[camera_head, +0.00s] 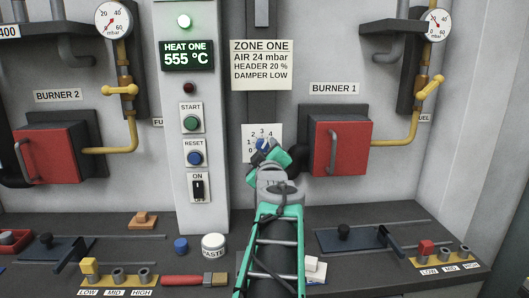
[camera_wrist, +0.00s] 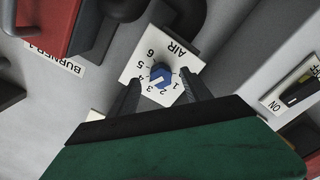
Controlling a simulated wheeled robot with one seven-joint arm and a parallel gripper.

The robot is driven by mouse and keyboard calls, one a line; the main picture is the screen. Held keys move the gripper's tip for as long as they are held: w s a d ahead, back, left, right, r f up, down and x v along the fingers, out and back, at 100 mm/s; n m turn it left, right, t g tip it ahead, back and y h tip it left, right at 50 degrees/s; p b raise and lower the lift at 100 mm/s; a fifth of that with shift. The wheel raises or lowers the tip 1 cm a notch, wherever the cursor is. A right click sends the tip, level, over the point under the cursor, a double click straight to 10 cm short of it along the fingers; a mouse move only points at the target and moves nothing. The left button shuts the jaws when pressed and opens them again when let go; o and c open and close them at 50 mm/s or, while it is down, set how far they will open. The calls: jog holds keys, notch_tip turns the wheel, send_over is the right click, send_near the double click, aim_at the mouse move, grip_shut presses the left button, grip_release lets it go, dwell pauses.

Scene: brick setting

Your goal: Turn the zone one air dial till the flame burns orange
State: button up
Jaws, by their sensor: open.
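The zone one air dial is a blue knob (camera_wrist: 161,75) on a white plate (camera_wrist: 137,67) marked AIR with numbers. In the wrist view a pale pointer mark shows on the knob, seemingly near 3 or 4. In the head view the dial plate (camera_head: 249,131) is partly hidden by my gripper (camera_head: 267,148). In the wrist view my gripper (camera_wrist: 160,84) is open, its dark fingers on either side of the knob; I cannot tell whether they touch it. The red burner 1 door (camera_head: 341,147) is shut in the head view; no flame shows.
A zone one card (camera_head: 262,65) reads air 24 mbar. The heat one display (camera_head: 187,55) reads 555 °C. Start, reset and on controls sit left of the dial. The bench (camera_head: 150,250) below holds a paste jar (camera_head: 213,246), a brush (camera_head: 195,280) and levers.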

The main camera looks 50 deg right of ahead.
jog(key=v, duration=0.6)
jog(key=shift+b, duration=0.3)
jog(key=w+a+f+g+y+p, duration=0.2)
jog(key=w+a+f+y+p, duration=0.15)
jog(key=a+f, duration=0.45)
jog(key=w+a+f+g+y+p, duration=0.25)
jog(key=a+f+y+p, duration=0.2)
jog(key=a, duration=0.45)
jog(key=s+a+f+g+y+p, duration=0.1)
jog(key=s+a+f+y, duration=0.1)
jog(key=a, duration=0.6)
jog(key=s+a+f+g+y+p, duration=0.1)
jog(key=s+a+f+p, duration=0.1)
jog(key=a, duration=0.6)
jog(key=s+a+f+g+y+p, duration=0.1)
jog(key=s+a+g+y+p, duration=0.1)
jog(key=a, duration=0.6)
jog(key=shift+s+a+f+n+y, duration=0.3)
jog(key=shift+s+a+f, duration=0.1)
jog(key=shift+s, duration=0.3)
